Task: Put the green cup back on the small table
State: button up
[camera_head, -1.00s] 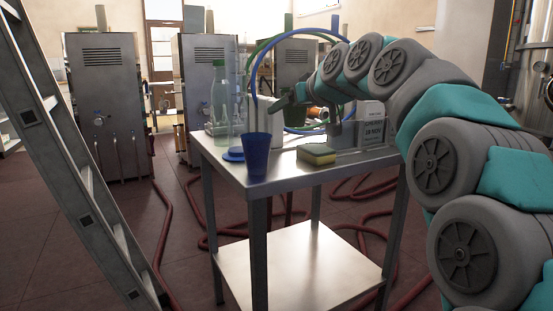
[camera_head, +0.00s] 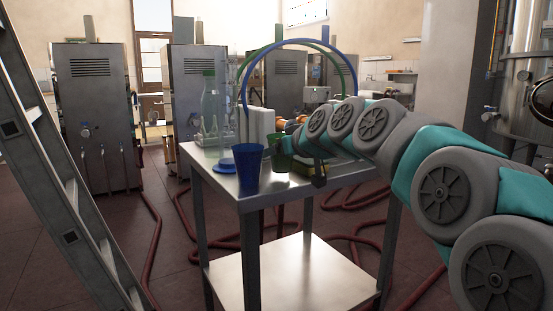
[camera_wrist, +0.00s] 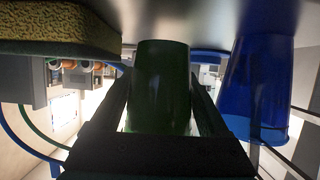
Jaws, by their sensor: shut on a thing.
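The green cup (camera_head: 280,152) is held at the small table (camera_head: 268,193), just right of the blue cup (camera_head: 249,168) in the head view. My gripper (camera_wrist: 162,62) is shut on the green cup (camera_wrist: 160,95), with one finger on either side of it, in the wrist view. That view is upside down, with the table top (camera_wrist: 215,15) along its upper edge. The cup's base is at or very close to the table top; I cannot tell whether it touches. The blue cup (camera_wrist: 258,85) stands close beside it. My arm partly hides the table's right side in the head view.
A yellow-green sponge (camera_wrist: 55,25) lies on the other side of the green cup in the wrist view. A clear bottle (camera_head: 209,110) and a blue lid (camera_head: 226,165) are on the table's left. A ladder (camera_head: 60,190) stands left; red hoses (camera_head: 150,225) cross the floor.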

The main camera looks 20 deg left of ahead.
jog(key=shift+f, duration=0.55)
jog(key=shift+f, duration=0.1)
jog(key=o, duration=1.4)
jog(key=shift+d, duration=0.1)
jog(key=shift+s+d+r, duration=0.25)
jog(key=shift+r, duration=0.05)
jog(key=v, duration=1.1)
jog(key=shift+s+f, duration=0.1)
